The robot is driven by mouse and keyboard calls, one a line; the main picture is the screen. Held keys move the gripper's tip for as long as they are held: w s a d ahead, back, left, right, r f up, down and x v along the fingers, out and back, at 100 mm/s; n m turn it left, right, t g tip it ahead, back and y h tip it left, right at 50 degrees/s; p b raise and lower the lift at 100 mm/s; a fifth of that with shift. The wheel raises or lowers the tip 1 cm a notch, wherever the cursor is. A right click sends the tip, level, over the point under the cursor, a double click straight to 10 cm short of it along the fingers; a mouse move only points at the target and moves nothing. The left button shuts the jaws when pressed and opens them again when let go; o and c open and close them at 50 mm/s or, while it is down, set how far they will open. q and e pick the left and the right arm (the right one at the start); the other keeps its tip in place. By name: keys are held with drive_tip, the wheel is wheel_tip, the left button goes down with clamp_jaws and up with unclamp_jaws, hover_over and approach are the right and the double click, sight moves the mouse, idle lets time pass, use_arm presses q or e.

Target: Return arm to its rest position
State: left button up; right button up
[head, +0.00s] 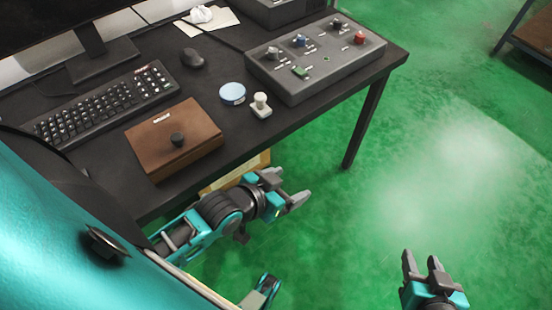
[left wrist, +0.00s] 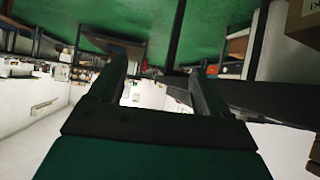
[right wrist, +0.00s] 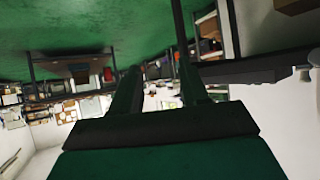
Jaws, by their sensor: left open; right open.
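My left gripper (head: 288,190) is open and empty, beside the near edge of the black desk (head: 240,148). Its two fingers stand apart in the left wrist view (left wrist: 158,80), with nothing between them but the distant room. My right gripper (head: 422,265) is open and empty over the green floor at the lower right of the head view. Its fingers also stand apart in the right wrist view (right wrist: 160,85). No bearing ring can be made out clearly in any view.
On the desk stand a grey control box (head: 318,62), a brown box with a black knob (head: 172,150), a light blue round piece (head: 232,93), a small white knobbed piece (head: 261,106), a keyboard (head: 105,103) and a mouse (head: 192,57). Green floor (head: 430,160) right of the desk is clear.

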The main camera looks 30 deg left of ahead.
use_arm(q)
drive_tip(key=shift+s+a+f+y, duration=0.15)
drive_tip(key=shift+s+a, duration=0.2)
drive_tip(key=shift+s, duration=0.2)
drive_tip(key=shift+s+a+f+y, duration=0.15)
drive_tip(key=shift+s+a, duration=0.2)
drive_tip(key=shift+s, duration=0.15)
drive_tip(key=shift+r, duration=0.1)
use_arm(e)
drive_tip(key=shift+r, duration=0.15)
use_arm(q)
drive_tip(key=r+p, duration=0.1)
drive_tip(key=a+r+p, duration=0.1)
drive_tip(key=p, duration=0.1)
drive_tip(key=r+p, duration=0.1)
drive_tip(key=p, duration=0.1)
drive_tip(key=shift+s+a+t+y, duration=0.3)
drive_tip(key=shift+s, duration=0.1)
use_arm(e)
drive_tip(key=d+r, duration=0.1)
drive_tip(key=s+d+r, duration=0.1)
drive_tip(key=shift+r+h, duration=0.3)
drive_tip(key=shift+h, duration=0.1)
drive_tip(key=shift+a, duration=0.25)
use_arm(q)
drive_tip(key=shift+d, duration=0.1)
use_arm(e)
drive_tip(key=shift+w+r, duration=0.1)
